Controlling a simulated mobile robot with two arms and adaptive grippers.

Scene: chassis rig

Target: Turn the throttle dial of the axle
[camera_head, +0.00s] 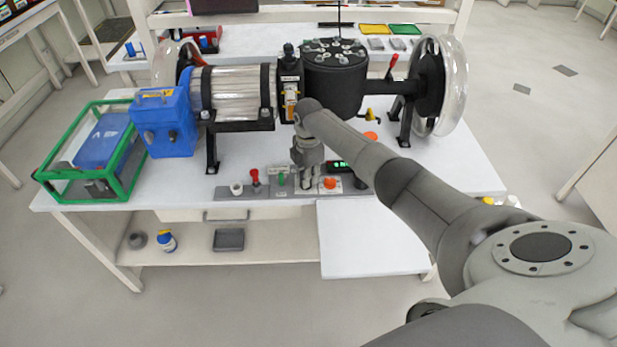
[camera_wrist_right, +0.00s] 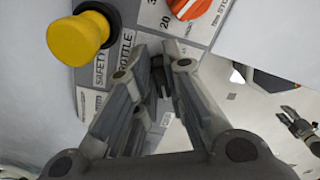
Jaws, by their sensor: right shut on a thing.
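The axle rig (camera_head: 238,95) lies across the white table, with a row of controls along the front edge. My right gripper (camera_head: 307,186) points down at this row, between a green switch (camera_head: 281,180) and an orange dial (camera_head: 329,183). In the right wrist view my right gripper (camera_wrist_right: 160,88) has its fingers closed in beside the THROTTLE label (camera_wrist_right: 124,48) and scale numbers. It is shut on the throttle dial, which the fingers almost wholly hide. My left gripper (camera_wrist_right: 297,122) seems to show small at the right of the wrist view; its opening is unclear.
In the wrist view a yellow knob (camera_wrist_right: 78,38) and the orange dial stand close to the fingers. A red lever (camera_head: 255,178) and white knob (camera_head: 236,188) are further left. A green-framed clear box (camera_head: 92,150) sits at the table's left end. An empty white board (camera_head: 370,240) projects in front.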

